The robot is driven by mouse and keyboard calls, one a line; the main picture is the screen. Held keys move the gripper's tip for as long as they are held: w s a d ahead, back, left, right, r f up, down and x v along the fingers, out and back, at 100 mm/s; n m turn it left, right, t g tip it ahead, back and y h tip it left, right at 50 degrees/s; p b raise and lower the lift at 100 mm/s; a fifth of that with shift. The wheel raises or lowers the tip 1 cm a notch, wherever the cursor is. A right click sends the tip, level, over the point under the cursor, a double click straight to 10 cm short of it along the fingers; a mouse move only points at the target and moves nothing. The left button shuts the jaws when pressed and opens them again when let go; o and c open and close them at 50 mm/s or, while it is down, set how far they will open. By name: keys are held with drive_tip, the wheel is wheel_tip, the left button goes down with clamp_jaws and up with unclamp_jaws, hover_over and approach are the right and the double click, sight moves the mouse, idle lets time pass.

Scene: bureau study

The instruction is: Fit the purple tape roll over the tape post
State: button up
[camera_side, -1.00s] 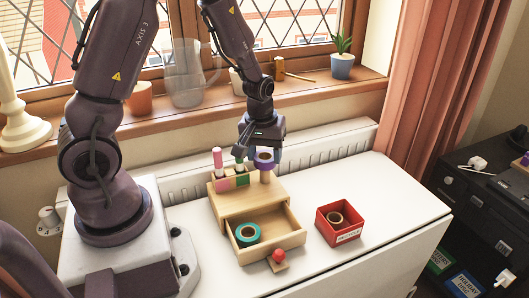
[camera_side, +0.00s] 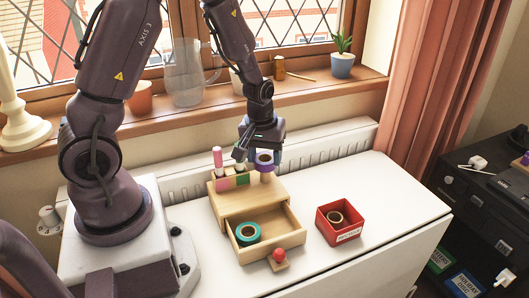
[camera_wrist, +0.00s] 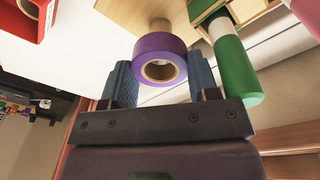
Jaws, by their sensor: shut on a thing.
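The purple tape roll (camera_side: 264,161) is held level in my gripper (camera_wrist: 162,80), its brown core facing the wrist camera. The gripper's blue-grey fingers lie on both sides of the roll, shut on it. The tape post (camera_side: 265,177) is a pale wooden peg on the right part of the wooden desk organiser (camera_side: 248,192). The roll is at the top of the post, in line with it. In the wrist view the post (camera_wrist: 160,25) shows behind the roll. I cannot tell whether its tip is inside the core.
Pink and green markers stand left of the post; the green marker (camera_wrist: 234,70) is close to a finger. The organiser's open drawer (camera_side: 280,239) holds a teal tape roll (camera_side: 247,233). A red box (camera_side: 340,232) with a brown roll stands right.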

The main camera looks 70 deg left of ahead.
drive_tip(key=shift+r, duration=0.4)
idle(0.3)
drive_tip(key=w+d+r+m, duration=0.1)
drive_tip(key=d+r+m, duration=0.2)
drive_tip(key=d+m, duration=0.2)
drive_tip(key=w+d+r+m+h, duration=0.1)
drive_tip(key=w+d+r+m, duration=0.1)
drive_tip(key=d+m, duration=0.3)
drive_tip(key=shift+w+d+r, duration=0.2)
drive_tip(key=shift+d+r, duration=0.45)
drive_tip(key=shift+r, duration=0.2)
drive_tip(key=n, duration=0.4)
hover_over(265, 169)
drive_tip(key=a, duration=0.3)
drive_tip(key=f, duration=0.2)
drive_tip(key=shift+w+d+f, duration=0.25)
drive_tip(key=shift+w+f, duration=0.05)
drive_tip(key=shift+w+f+y, duration=0.1)
drive_tip(key=shift+f+y, duration=0.2)
drive_tip(key=shift+f, duration=1.65)
drive_tip(key=shift+f, duration=2.7)
